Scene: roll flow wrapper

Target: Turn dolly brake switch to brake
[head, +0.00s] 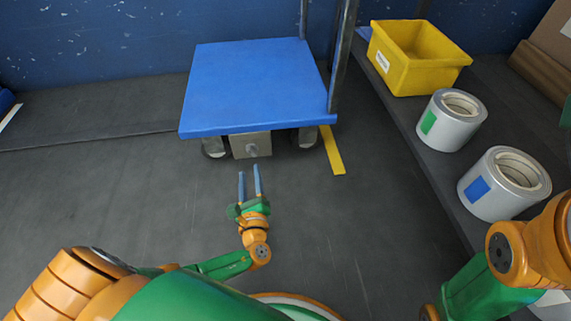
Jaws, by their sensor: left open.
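A blue dolly (255,85) with wheels stands on the dark floor in front of a blue wall. Below the front edge of its deck is a grey box with a small round knob, the brake switch (251,148). Which setting it is at cannot be told. My left gripper (249,168) is in front of the switch, open and empty, its two fingers pointing toward it with a small gap between. My right arm shows at the lower right, but its gripper is out of view.
A shelf at the right holds a yellow bin (405,72), a roll with a green label (440,128) and a roll with a blue label (492,200). A yellow floor strip (333,152) lies beside the dolly. The floor left of the dolly is clear.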

